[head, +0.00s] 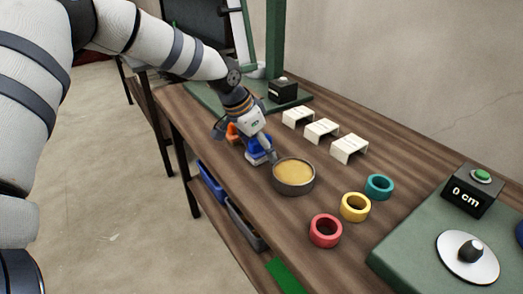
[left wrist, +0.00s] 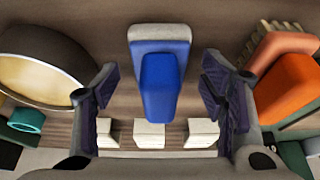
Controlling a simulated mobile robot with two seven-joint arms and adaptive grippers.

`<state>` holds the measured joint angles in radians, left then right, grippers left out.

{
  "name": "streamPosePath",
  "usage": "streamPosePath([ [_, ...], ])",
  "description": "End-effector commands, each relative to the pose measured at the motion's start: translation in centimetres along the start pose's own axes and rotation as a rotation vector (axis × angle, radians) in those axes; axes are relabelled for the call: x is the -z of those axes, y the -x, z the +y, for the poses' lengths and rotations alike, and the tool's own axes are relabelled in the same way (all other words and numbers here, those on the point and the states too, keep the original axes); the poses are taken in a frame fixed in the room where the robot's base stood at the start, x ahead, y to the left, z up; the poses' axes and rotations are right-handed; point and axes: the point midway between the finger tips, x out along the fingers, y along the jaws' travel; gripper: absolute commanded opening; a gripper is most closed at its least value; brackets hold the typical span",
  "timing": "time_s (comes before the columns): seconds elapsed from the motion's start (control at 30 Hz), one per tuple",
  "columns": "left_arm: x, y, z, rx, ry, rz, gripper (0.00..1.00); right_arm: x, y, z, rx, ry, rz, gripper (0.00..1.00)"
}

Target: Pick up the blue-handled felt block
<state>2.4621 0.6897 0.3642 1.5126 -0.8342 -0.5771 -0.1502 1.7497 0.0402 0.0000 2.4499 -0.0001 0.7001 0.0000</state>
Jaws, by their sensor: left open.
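The blue-handled felt block has a blue handle on a pale grey-white base. It stands on the wooden table and shows in the head view (head: 256,158), partly covered by my gripper, and in the left wrist view (left wrist: 160,85). My left gripper (head: 252,146) is over the block. In the left wrist view the left gripper (left wrist: 158,80) has its two dark finger pads apart, one on each side of the blue handle, with a visible gap on both sides. Contact does not show. My right gripper is not in view.
A round grey bowl (head: 294,187) with yellowish contents stands close to the block's right. An orange-handled object (head: 232,132) is on its left. Three white stands (head: 321,129) are behind. Red (head: 326,231), yellow (head: 355,207) and teal (head: 379,187) rings lie to the right.

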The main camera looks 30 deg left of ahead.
Motion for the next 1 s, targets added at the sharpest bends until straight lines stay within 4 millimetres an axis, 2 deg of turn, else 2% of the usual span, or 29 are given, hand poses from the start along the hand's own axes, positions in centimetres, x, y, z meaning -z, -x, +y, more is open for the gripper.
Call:
streamPosePath([
  [0.03, 0.1, 0.1, 0.0, 0.001, -0.001, 0.002, 0.65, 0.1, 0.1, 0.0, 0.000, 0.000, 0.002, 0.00],
  [0.27, 0.0, 0.1, 0.0, 0.000, -0.001, 0.001, 0.14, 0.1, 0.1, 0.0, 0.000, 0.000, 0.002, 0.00],
  [0.57, 0.1, 0.2, 0.0, 0.000, -0.001, 0.000, 0.13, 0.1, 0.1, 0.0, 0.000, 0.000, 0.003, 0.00],
  [0.67, 0.4, 0.9, 0.0, 0.001, -0.002, 0.002, 0.13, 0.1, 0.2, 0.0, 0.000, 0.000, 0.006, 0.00],
  [0.8, 1.4, 3.3, 0.0, 0.003, -0.002, 0.006, 0.13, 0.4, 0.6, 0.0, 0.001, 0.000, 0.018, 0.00],
  [1.0, 1.8, 10.1, 4.0, 0.009, -0.010, 0.021, 0.13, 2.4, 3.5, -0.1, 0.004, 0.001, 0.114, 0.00],
])
